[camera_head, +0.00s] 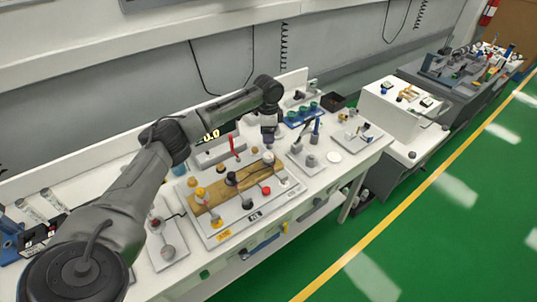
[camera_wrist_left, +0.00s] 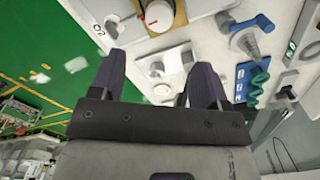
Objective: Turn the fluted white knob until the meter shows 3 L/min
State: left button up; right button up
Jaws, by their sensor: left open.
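The white knob (camera_head: 267,158) sits at the right end of a wooden block on a white panel. In the left wrist view a round white knob with a red mark (camera_wrist_left: 158,14) shows at the top edge, near an O2 label. The meter (camera_head: 211,135) has lit digits that seem to read 0.0; my left arm partly covers it. My left gripper (camera_head: 268,142) points down just above the knob. In the left wrist view the left gripper (camera_wrist_left: 161,62) has its fingers apart with nothing between them, and the knob lies beyond the fingertips. My right gripper is not in view.
A blue rack with green cups (camera_head: 302,114) stands behind to the right. A white disc (camera_head: 333,156) lies to the right. The green floor (camera_head: 420,220) is clear.

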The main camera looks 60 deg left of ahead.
aim_at(269, 155)
pick_arm(q)
notch_tip(269, 155, down, 11)
jog(key=shift+f+b, duration=0.1)
jog(key=shift+b, duration=0.6)
jog(key=shift+c, duration=0.3)
jog(key=c, duration=0.9)
jog(key=shift+o, duration=0.2)
jog(key=shift+d+r+p, duration=0.1)
jog(key=shift+r+p, duration=0.1)
jog(key=shift+p, duration=0.3)
jog(key=n+p, duration=0.8)
jog(key=p, duration=0.3)
jog(key=shift+r+n, duration=0.1)
jog(key=shift+n, duration=0.2)
jog(key=n+p, duration=0.2)
jog(key=n, duration=0.1)
jog(key=shift+n+p, duration=0.5)
jog(key=shift+n, duration=0.6)
jog(key=shift+f+n, duration=0.2)
jog(key=shift+n, duration=0.1)
